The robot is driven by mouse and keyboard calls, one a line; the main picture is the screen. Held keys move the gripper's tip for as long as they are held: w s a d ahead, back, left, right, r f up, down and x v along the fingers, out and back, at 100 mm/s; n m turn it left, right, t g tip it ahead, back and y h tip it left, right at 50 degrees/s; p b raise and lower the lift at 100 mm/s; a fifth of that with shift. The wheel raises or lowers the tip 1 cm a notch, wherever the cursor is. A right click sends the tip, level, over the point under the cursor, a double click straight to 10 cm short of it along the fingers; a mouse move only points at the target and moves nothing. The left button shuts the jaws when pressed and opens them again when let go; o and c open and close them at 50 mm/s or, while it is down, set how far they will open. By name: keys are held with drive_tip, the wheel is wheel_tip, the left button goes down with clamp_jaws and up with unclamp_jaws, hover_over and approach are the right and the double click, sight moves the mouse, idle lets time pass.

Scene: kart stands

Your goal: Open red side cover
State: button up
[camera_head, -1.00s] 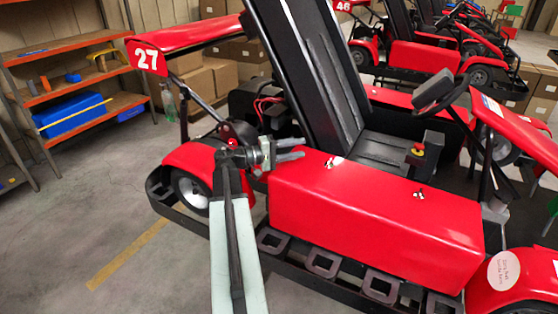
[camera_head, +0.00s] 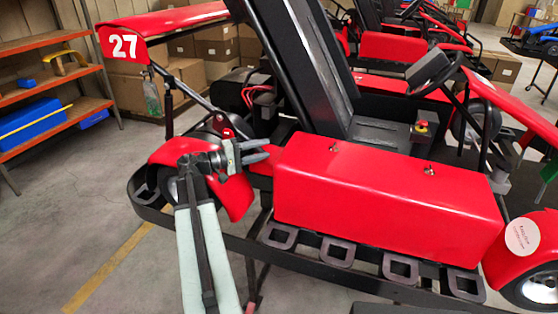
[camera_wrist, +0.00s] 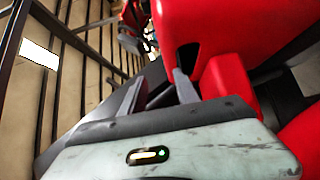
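The red side cover (camera_head: 390,190) is a long box-shaped panel along the near side of the kart numbered 27. It looks closed. Two small metal latches sit on its top edge, a left one (camera_head: 333,147) and a right one (camera_head: 429,169). My gripper (camera_head: 262,151) is left of the cover's left end, near its top height, with its fingers pointing right. A gap shows between the fingers, and nothing is between them. In the wrist view my gripper (camera_wrist: 160,88) has both fingers apart, near red bodywork that I cannot identify for certain.
A red rear fender (camera_head: 180,150) is just behind my gripper. A black side rail with step loops (camera_head: 337,250) runs below the cover. An orange shelf (camera_head: 50,85) stands at left. Floor is free at lower left.

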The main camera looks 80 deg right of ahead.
sight(282, 148)
drive_tip(key=s+d, duration=0.1)
drive_tip(key=s, duration=0.1)
drive_tip(key=s+d+f, duration=0.1)
drive_tip(key=s+d, duration=0.1)
drive_tip(key=s+d+f+b, duration=0.1)
drive_tip(key=s, duration=0.1)
drive_tip(key=shift+s+d+f, duration=0.2)
drive_tip(key=shift+s, duration=0.05)
drive_tip(key=shift+c, duration=0.4)
clamp_jaws()
drive_tip(key=shift+a, duration=0.1)
drive_tip(key=shift+a+f, duration=0.1)
idle(1.0)
